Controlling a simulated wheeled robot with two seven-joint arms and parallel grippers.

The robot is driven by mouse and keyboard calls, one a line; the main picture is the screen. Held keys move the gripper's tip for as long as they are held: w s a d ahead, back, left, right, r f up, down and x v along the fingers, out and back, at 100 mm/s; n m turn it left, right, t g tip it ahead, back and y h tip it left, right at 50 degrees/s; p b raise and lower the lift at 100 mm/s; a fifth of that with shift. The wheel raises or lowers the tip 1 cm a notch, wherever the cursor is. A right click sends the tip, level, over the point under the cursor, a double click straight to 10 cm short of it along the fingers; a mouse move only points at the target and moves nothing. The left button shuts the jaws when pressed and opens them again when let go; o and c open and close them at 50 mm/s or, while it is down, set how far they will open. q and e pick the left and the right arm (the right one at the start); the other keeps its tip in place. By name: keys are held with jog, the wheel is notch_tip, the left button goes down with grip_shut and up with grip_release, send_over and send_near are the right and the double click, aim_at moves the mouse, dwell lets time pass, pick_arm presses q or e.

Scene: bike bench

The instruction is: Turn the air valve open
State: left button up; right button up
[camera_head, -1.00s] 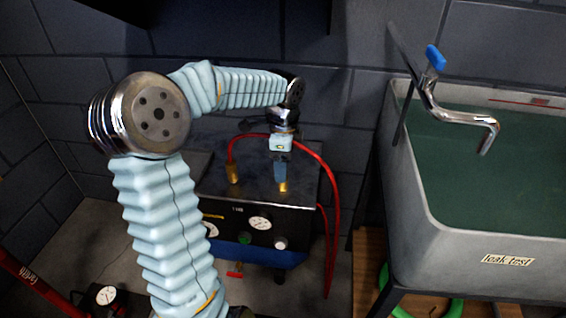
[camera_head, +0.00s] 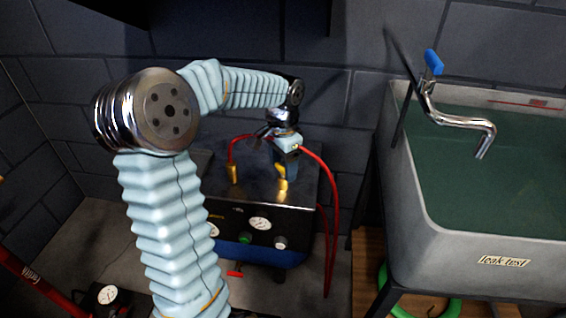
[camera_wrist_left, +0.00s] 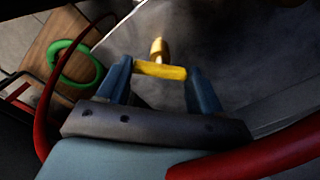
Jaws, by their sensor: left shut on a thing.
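The air valve has a yellow handle (camera_wrist_left: 160,70) on a brass stem (camera_wrist_left: 158,47), on top of a dark metal box (camera_head: 210,183). My left gripper (camera_wrist_left: 160,74) is shut on the yellow handle, one blue finger at each end of it. In the head view the left gripper (camera_head: 284,178) points down at the box top, and the yellow handle shows just below the fingers. My right gripper is not in view.
A red hose (camera_head: 334,200) arches from a brass fitting (camera_head: 234,174) behind my gripper and down the box's right side. Gauges (camera_head: 260,223) sit on the box front. A water-filled sink (camera_head: 405,200) with a blue-handled tap (camera_head: 433,62) stands right.

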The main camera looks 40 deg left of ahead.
aim_at(283, 168)
pick_arm(q)
jog(key=n, duration=0.4)
jog(key=shift+n, duration=0.3)
jog(key=n, duration=0.4)
jog(key=shift+n+p, duration=0.3)
jog(key=o, duration=1.1)
jog(key=shift+c, duration=0.2)
notch_tip(283, 168, up, 14)
jog(key=p, duration=0.1)
